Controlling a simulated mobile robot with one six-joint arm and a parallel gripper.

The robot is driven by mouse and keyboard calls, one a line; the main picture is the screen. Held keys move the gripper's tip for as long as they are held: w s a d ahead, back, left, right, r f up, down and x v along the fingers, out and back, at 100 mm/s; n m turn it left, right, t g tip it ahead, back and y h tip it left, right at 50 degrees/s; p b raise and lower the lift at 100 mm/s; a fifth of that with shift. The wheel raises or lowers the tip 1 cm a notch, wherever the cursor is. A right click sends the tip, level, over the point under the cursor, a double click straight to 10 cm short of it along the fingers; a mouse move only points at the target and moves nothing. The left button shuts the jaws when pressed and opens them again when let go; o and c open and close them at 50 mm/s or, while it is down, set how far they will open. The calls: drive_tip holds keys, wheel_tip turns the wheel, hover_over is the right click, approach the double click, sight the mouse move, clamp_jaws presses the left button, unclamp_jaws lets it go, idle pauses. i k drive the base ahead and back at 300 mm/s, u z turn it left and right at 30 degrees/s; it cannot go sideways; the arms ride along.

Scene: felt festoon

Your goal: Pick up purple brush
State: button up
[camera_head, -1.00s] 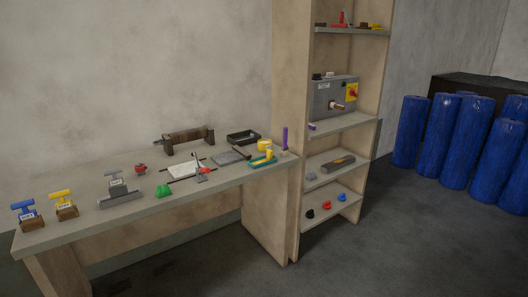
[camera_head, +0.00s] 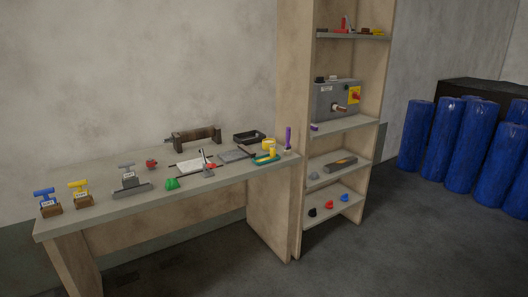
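A purple-handled thing (camera_head: 288,138), probably the purple brush, stands upright at the right end of the workbench (camera_head: 110,212), close to the shelf unit. Its lower end is pale and too small to make out well. A small purple item (camera_head: 314,127) also lies at the left edge of a middle shelf; I cannot tell what it is. My gripper is not in view.
A yellow and teal tool (camera_head: 267,157) sits just left of the purple-handled thing. A black tray (camera_head: 249,138) lies behind it. The open shelf unit (camera_head: 292,80) stands right of the bench. Blue rolls (camera_head: 466,145) stand far right. The floor in front is clear.

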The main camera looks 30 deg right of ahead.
sight(288, 147)
drive_tip(key=u, duration=0.05)
drive_tip(key=i, duration=1)
drive_tip(key=u, duration=0.15)
drive_tip(key=k, duration=0.9)
drive_tip(key=z, duration=0.15)
drive_tip(key=i, duration=0.35)
